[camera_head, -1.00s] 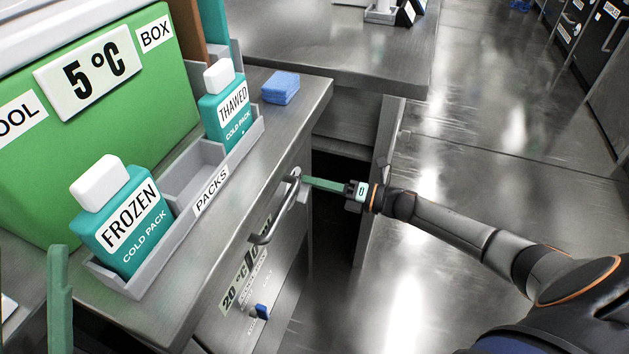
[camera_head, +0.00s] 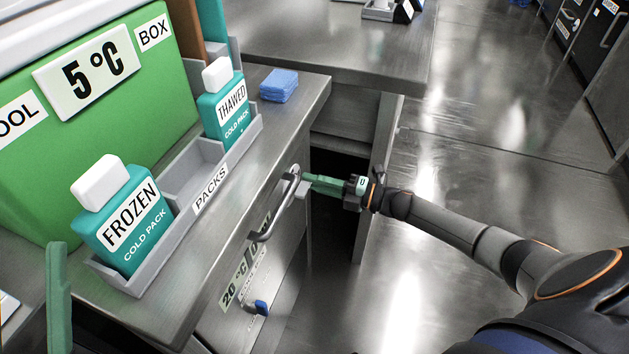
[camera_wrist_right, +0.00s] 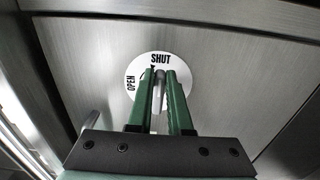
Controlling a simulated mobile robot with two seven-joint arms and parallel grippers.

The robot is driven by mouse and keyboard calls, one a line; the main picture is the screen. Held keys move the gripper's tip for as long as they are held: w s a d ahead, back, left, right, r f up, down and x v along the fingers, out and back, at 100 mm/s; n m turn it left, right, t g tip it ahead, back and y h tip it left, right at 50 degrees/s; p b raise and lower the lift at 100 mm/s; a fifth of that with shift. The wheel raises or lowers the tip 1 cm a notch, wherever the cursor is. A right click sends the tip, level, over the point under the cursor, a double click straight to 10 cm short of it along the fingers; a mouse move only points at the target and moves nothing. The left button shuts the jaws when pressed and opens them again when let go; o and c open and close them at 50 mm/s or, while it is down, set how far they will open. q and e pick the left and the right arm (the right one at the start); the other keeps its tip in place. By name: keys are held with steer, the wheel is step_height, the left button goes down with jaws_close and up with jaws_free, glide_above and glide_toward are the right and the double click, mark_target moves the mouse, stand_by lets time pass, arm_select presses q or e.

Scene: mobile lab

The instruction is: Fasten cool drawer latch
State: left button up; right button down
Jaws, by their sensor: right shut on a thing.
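The latch is a grey knob (camera_wrist_right: 159,88) on a round white dial (camera_wrist_right: 133,78) marked OPEN and SHUT, on a flat metal front. A small dark pointer sits at the dial's top left, close to the word SHUT. My right gripper (camera_wrist_right: 160,80) has its two green fingers on either side of the knob, shut on it. In the head view my right gripper (camera_head: 309,183) reaches the drawer front (camera_head: 275,185) beside the upper end of its curved metal handle (camera_head: 275,208). A green finger of my left gripper (camera_head: 58,298) shows at the left edge; its opening cannot be judged.
A blue-ended lever (camera_head: 261,307) sits lower on the cabinet, by a 20 °C label (camera_head: 235,282). On the counter stand a green cool box (camera_head: 150,85), a grey packs tray (camera_head: 185,225) with FROZEN and THAWED packs, and a blue block (camera_head: 279,85). Open floor lies right.

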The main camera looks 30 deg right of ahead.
stand_by(0.3)
steer(key=c, duration=0.8)
jaws_free()
steer(key=shift+c, duration=0.2)
steer(key=p+v, duration=0.2)
steer(key=v, duration=1)
steer(key=shift+s, duration=0.25)
steer(key=shift+d, duration=0.15)
